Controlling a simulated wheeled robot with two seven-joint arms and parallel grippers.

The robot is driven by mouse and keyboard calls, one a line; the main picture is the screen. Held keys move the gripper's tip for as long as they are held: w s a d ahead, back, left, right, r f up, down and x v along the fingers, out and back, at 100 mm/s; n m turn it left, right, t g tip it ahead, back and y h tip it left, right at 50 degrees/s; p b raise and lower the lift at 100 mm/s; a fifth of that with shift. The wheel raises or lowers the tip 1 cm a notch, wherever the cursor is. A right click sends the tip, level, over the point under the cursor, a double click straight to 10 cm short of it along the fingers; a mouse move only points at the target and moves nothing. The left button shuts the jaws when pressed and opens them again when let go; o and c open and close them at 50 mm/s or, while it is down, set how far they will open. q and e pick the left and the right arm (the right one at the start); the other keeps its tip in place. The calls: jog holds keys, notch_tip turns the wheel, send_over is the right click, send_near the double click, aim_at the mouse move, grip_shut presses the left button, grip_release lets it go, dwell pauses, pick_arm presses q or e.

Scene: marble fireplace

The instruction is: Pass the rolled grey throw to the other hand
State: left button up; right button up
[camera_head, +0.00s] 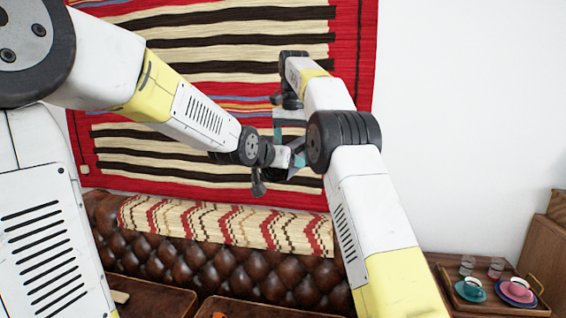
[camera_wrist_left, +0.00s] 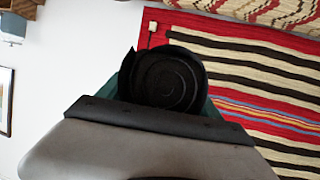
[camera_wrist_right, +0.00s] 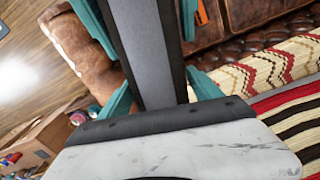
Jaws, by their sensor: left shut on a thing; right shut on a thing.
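The rolled grey throw (camera_wrist_left: 168,78) faces the left wrist view end-on as a dark spiral. My left gripper (camera_wrist_left: 166,88) is shut on it, with teal fingers showing on both sides. In the right wrist view the throw (camera_wrist_right: 148,50) is a long grey bar running away between the teal fingers of my right gripper (camera_wrist_right: 150,75), which is shut on it. In the head view my left gripper (camera_head: 289,158) and right gripper (camera_head: 290,118) meet in mid-air before the wall hanging. The throw is mostly hidden there by my arms and grippers.
A striped red, black and cream hanging (camera_head: 230,105) covers the wall behind. Below it is a brown tufted leather sofa (camera_head: 215,268) with a patterned cloth (camera_head: 225,222) over its back. At right, a tray (camera_head: 487,309) holds cups and glasses on a wooden surface.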

aim_at(299, 148)
jog(key=o, duration=1.7)
jog(key=shift+r, duration=0.1)
jog(key=s+r, duration=0.1)
jog(key=r, duration=0.1)
jog(key=s+d+r+t+y, duration=0.1)
jog(key=s+d+r+y, duration=0.1)
jog(key=r, duration=0.1)
jog(key=shift+s+d+r+n+t, duration=0.1)
jog(key=shift+s+r+n+t, duration=0.2)
jog(key=shift+s+r+t, duration=0.1)
jog(key=s+d+f+n+t, duration=0.2)
jog(key=s+d+f, duration=0.15)
jog(key=s, duration=0.75)
jog(key=s+d+f+n+t, duration=0.15)
jog(key=s+d, duration=0.35)
jog(key=s, duration=0.6)
jog(key=s+f+n, duration=0.1)
jog(key=s+f, duration=0.8)
jog(key=shift+s+d+f+t, duration=0.25)
jog(key=shift+d+t, duration=0.1)
jog(key=shift+t, duration=0.1)
